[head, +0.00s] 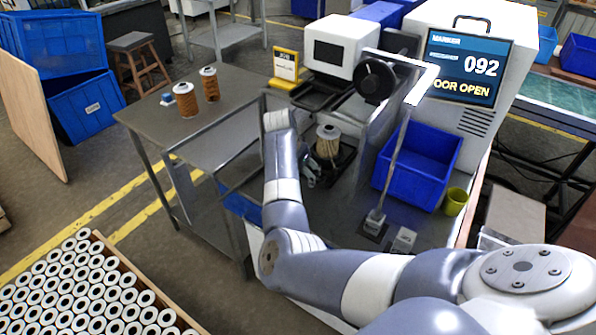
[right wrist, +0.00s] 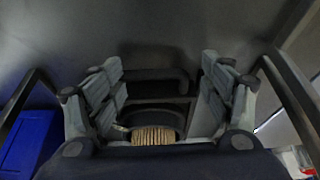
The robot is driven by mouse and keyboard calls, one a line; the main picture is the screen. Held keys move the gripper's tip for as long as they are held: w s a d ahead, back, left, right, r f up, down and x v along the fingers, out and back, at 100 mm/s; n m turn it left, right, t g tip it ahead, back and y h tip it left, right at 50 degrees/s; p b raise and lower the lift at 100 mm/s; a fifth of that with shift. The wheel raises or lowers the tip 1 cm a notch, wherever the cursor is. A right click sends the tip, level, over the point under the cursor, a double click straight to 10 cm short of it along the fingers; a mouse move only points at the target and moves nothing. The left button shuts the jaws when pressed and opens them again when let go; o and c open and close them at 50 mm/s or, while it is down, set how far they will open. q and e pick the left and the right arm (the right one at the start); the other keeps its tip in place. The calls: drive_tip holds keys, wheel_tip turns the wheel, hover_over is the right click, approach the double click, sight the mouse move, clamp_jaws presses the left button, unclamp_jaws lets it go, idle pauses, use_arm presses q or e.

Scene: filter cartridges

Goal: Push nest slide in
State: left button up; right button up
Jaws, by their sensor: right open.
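The nest slide (head: 343,172) is a dark tray at the front of the white marking machine (head: 462,65), whose screen reads 092 and DOOR OPEN. A tan pleated filter cartridge (head: 327,146) with a pale top stands upright on it. My right gripper (head: 311,172) is just left of the cartridge, partly hidden by my own forearm. In the right wrist view the fingers of the gripper (right wrist: 160,88) are spread apart with nothing gripped. The pleated cartridge (right wrist: 153,135) shows low between them, in front of a dark recessed part. I cannot tell whether the fingers touch the slide. My left gripper is not in view.
A blue bin (head: 418,168) and a yellow cup (head: 455,201) stand right of the slide. Brown cartridges (head: 186,100) stand on the left table (head: 225,100). A crate of white-ended cartridges (head: 112,250) is at lower left.

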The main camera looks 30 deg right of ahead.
drive_tip(key=shift+s+d+r, duration=0.15)
drive_tip(key=shift+s+d, duration=0.35)
drive_tip(key=shift+s+d+r, duration=0.15)
drive_tip(key=shift+s+d, duration=0.3)
drive_tip(key=shift+w+a+f, duration=0.1)
drive_tip(key=shift+w+a, duration=0.1)
drive_tip(key=shift+w, duration=0.05)
drive_tip(key=shift+w+a, duration=0.1)
drive_tip(key=shift+a, duration=0.05)
drive_tip(key=v, duration=1.2)
